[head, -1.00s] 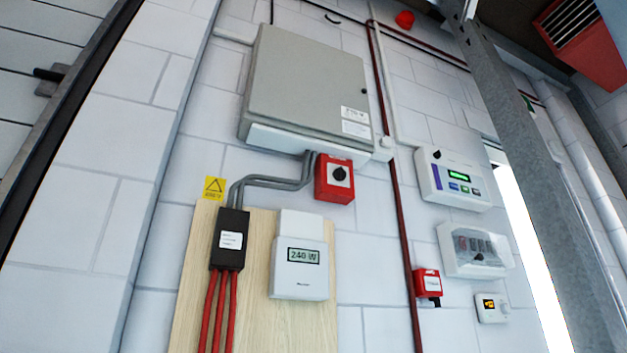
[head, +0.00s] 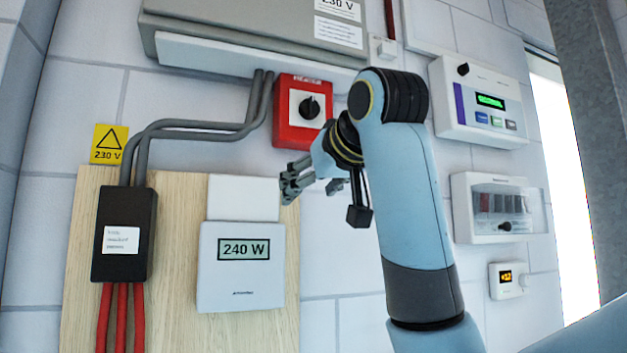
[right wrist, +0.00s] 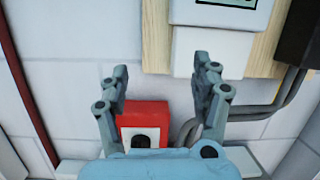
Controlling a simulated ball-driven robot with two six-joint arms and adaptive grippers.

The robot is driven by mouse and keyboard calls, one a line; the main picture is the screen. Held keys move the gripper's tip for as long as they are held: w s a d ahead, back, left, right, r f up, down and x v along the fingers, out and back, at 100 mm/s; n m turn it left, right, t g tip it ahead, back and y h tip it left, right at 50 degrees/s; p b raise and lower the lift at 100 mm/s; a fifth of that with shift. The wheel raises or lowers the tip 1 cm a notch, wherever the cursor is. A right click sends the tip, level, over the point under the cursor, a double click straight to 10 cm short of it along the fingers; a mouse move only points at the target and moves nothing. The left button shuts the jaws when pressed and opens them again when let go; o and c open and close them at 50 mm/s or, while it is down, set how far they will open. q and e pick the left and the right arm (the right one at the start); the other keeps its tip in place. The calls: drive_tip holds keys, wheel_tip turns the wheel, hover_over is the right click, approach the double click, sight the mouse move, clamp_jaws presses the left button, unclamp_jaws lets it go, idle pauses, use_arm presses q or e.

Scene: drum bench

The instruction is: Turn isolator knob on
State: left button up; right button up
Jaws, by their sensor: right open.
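The isolator is a red box (head: 287,131) with a white plate and a black knob (head: 309,108), on the wall in the head view. In the right wrist view the red box (right wrist: 145,112) shows upside down, and its dark knob (right wrist: 141,139) is partly cut off by my gripper's body. My right gripper (head: 287,181) is open and empty, below the red box and apart from the knob. In the right wrist view its fingers (right wrist: 162,76) are spread wide, with the box beyond them. My left gripper is not in view.
A grey cabinet (head: 240,24) sits above the isolator, with grey conduits (head: 190,130) to its left. Below is a wooden board (head: 185,200) with a 240 W meter (head: 241,285). A control panel (head: 482,98) and a clear-covered box (head: 499,207) hang to the right.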

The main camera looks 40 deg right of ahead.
wheel_tip(320, 180, up, 11)
drive_tip(key=s+d+m+t, duration=0.1)
drive_tip(key=s+t, duration=0.1)
drive_tip(key=t+h, duration=0.1)
approach(313, 105)
drive_tip(key=shift+m, duration=0.3)
drive_tip(key=p+x, duration=0.4)
drive_tip(key=x, duration=0.5)
drive_tip(key=shift+r, duration=0.1)
drive_tip(key=shift+w+d, duration=0.1)
drive_tip(key=shift+w, duration=0.4)
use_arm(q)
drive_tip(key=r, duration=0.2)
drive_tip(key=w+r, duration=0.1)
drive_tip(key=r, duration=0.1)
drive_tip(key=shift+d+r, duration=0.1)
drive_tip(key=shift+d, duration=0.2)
use_arm(e)
drive_tip(key=shift+c, duration=0.2)
drive_tip(key=shift+s, duration=0.1)
drive_tip(key=c, duration=1.2)
